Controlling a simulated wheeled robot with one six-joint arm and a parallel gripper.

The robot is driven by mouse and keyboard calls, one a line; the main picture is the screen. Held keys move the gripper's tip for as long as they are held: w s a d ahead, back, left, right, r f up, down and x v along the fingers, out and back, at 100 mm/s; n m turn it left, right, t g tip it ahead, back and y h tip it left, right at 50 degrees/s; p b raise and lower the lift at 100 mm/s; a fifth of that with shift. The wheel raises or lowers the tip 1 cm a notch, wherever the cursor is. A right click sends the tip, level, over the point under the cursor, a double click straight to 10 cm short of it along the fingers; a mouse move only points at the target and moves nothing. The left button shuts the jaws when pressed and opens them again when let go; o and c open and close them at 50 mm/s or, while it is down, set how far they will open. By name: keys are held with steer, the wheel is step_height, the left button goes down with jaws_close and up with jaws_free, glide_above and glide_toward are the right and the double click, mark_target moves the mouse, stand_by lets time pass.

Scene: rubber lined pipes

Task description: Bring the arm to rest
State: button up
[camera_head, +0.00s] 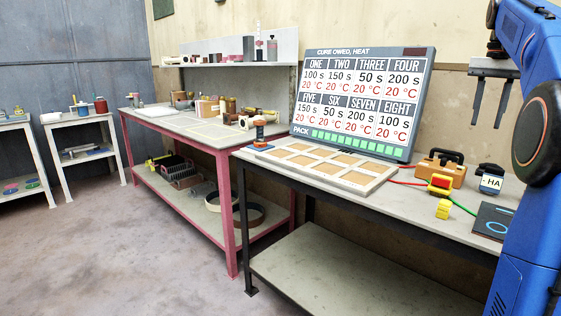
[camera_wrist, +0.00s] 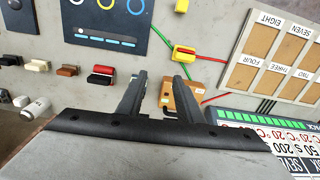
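My gripper (camera_head: 491,118) hangs at the upper right of the head view, beside my blue arm and above the right end of the near bench (camera_head: 440,217). Its two black fingers are apart with nothing between them. In the wrist view my gripper (camera_wrist: 160,66) also shows open and empty, with the bench top beyond the fingertips. An orange case with a dark handle (camera_head: 441,170) stands on the bench below and left of the gripper. My arm hides part of the bench's right end.
A board headed "CURE OWED, HEAT" (camera_head: 364,101) stands behind a wooden tray of labelled compartments (camera_head: 388,172). The floor (camera_head: 150,270) in front is clear.

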steer(key=s+a+f+n+t, duration=0.1)
steer(key=s+a+f+n, duration=0.2)
steer(key=a, duration=0.4)
steer(key=s+a+f, duration=0.4)
steer(key=a+f, duration=0.1)
steer(key=a, duration=0.1)
steer(key=s+a+f+n+t, duration=0.1)
steer(key=s+a+f+n, duration=0.2)
steer(key=a, duration=0.4)
steer(key=s+a+f+n+t, duration=0.1)
steer(key=s+a+f, duration=0.4)
steer(key=s+f, duration=0.3)
steer(key=s+a+f+n+t, duration=0.1)
steer(key=s+a+f, duration=0.5)
steer(key=f, duration=1)
steer(key=s+n, duration=0.1)
steer(key=s, duration=0.2)
steer(key=shift+s+t, duration=0.15)
steer(key=shift+t, duration=0.15)
